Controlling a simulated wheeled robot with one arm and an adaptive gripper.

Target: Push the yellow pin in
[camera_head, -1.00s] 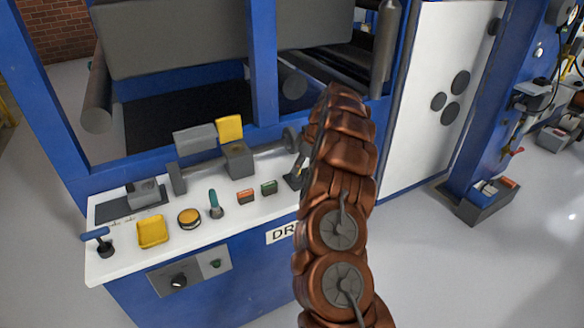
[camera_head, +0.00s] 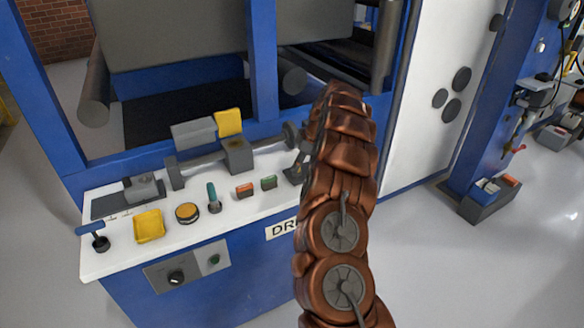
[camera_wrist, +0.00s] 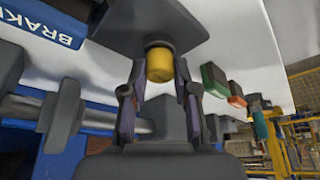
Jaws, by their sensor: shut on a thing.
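The yellow pin (camera_wrist: 160,66) shows in the wrist view, a short yellow cylinder with a dark collar, seated against a dark grey mount (camera_wrist: 150,28). My gripper (camera_wrist: 160,72) has one finger on each side of the pin and is shut on it. Part of a dark grey bracket (camera_head: 295,172) shows at the arm's left edge, at the right end of the white panel. I cannot tell how deep the pin sits.
The white panel (camera_head: 130,258) carries a green button (camera_head: 268,183), a red button (camera_head: 244,190), a green-handled lever (camera_head: 214,198), a round yellow-topped knob (camera_head: 187,212), a yellow tray (camera_head: 149,226) and a blue-handled lever (camera_head: 92,230). A grey roller shaft (camera_head: 205,163) runs behind them. Open floor lies right.

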